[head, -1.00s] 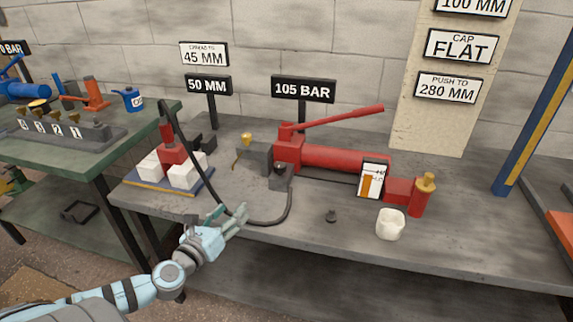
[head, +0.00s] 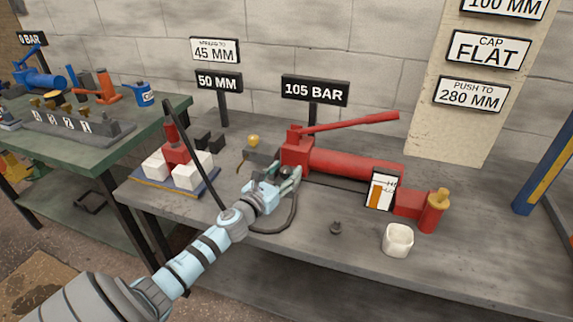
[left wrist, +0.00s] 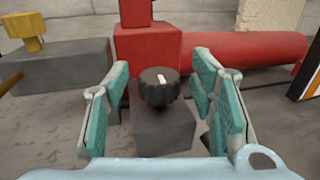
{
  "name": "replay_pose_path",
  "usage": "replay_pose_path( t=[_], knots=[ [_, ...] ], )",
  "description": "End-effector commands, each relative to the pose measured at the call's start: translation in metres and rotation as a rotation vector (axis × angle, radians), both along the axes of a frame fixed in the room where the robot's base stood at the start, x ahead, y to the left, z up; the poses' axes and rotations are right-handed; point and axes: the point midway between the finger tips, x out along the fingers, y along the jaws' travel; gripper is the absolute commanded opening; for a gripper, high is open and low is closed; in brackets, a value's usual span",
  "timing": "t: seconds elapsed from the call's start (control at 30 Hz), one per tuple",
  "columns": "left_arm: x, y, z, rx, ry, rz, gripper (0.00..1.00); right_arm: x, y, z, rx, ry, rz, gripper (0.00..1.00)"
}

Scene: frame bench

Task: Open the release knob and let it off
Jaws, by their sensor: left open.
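The release knob (left wrist: 159,87) is a black ribbed knob with a white mark. It sits on a grey block (left wrist: 165,132) at the near end of the red hand pump (head: 345,163). In the left wrist view my left gripper (left wrist: 160,92) is open, with one finger on each side of the knob and gaps on both sides. I cannot tell whether the fingers reach level with it. In the head view my left gripper (head: 288,180) covers the block and most of the knob. My right gripper is not in view.
A black hose (head: 292,217) loops beside my left gripper. A red jack (head: 175,147) between white blocks stands at left. A white cup (head: 397,240) and a small dark cap (head: 336,228) stand at the bench front. A sign above the pump (head: 315,91) reads 105 BAR.

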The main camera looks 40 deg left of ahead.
Motion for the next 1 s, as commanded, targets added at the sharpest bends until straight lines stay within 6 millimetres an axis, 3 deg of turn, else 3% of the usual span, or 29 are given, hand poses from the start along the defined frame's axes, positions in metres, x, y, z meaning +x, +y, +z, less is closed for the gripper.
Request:
replay_pose_path(
  t=[0.13,0.4,0.7,1.0],
  knots=[
    [0.012,0.002,0.0,0.0,0.001,0.002,0.51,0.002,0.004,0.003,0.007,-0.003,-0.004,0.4],
    [0.014,0.002,-0.002,0.002,0.002,0.001,0.51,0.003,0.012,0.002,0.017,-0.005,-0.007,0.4],
    [0.014,0.002,-0.002,0.002,0.002,0.001,0.04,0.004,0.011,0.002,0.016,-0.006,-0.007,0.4],
    [0.014,0.002,-0.001,0.0,0.002,0.027,0.02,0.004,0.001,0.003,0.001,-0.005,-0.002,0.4]
  ],
)
